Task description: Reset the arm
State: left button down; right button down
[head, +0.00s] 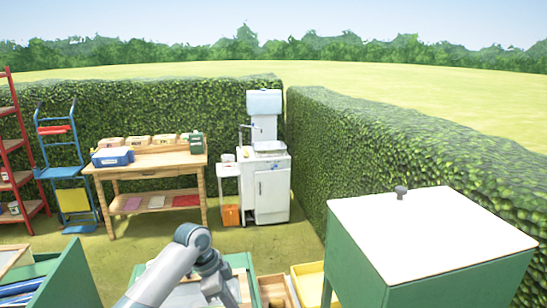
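One of my grey arms (168,270) rises from the bottom edge, left of centre. It bends at a rounded joint and drops down again over a green-edged work surface. Its far end runs toward the bottom edge, and I make out no gripper fingers there. It seems to be my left arm, as it comes in from the left. My other arm does not show. No held object is visible.
A green cabinet with a white top (430,228) stands close at right. A yellow tray (308,284) and a wooden box (273,291) lie low beside it. A green bin (70,280) is at lower left. A wooden table (150,163), a white sink unit (268,185) and hedges stand behind grass.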

pick_arm(q)
jog(key=s+d+f+n+t, duration=0.1)
jog(key=s+f+n, duration=0.2)
jog(key=s+f, duration=0.55)
jog(key=s+f+n+t, duration=0.1)
jog(key=s+f+n, duration=0.2)
jog(key=s+f, duration=0.55)
jog(key=s+a+r+n+y, duration=0.1)
jog(key=s+a+n, duration=0.25)
jog(key=s, duration=0.55)
jog(key=s+a+r+n+t+y, duration=0.1)
jog(key=s+a+n, duration=0.1)
jog(key=s+a, duration=0.45)
jog(key=s+a+r+n+y, duration=0.1)
jog(key=s+a+n+y, duration=0.15)
jog(key=s, duration=0.75)
notch_tip(320, 180, down, 35)
jog(key=b, duration=0.8)
jog(key=s+a+f+g+b, duration=0.1)
jog(key=s+f+b, duration=0.2)
jog(key=s+f, duration=0.6)
jog(key=s+a+f+g+b, duration=0.1)
jog(key=s+a+f+b, duration=0.1)
jog(key=s+f, duration=0.8)
notch_tip(320, 180, down, 7)
jog(key=shift+r+h+b, duration=0.2)
jog(key=shift+h+b, duration=0.15)
jog(key=shift+b, duration=0.5)
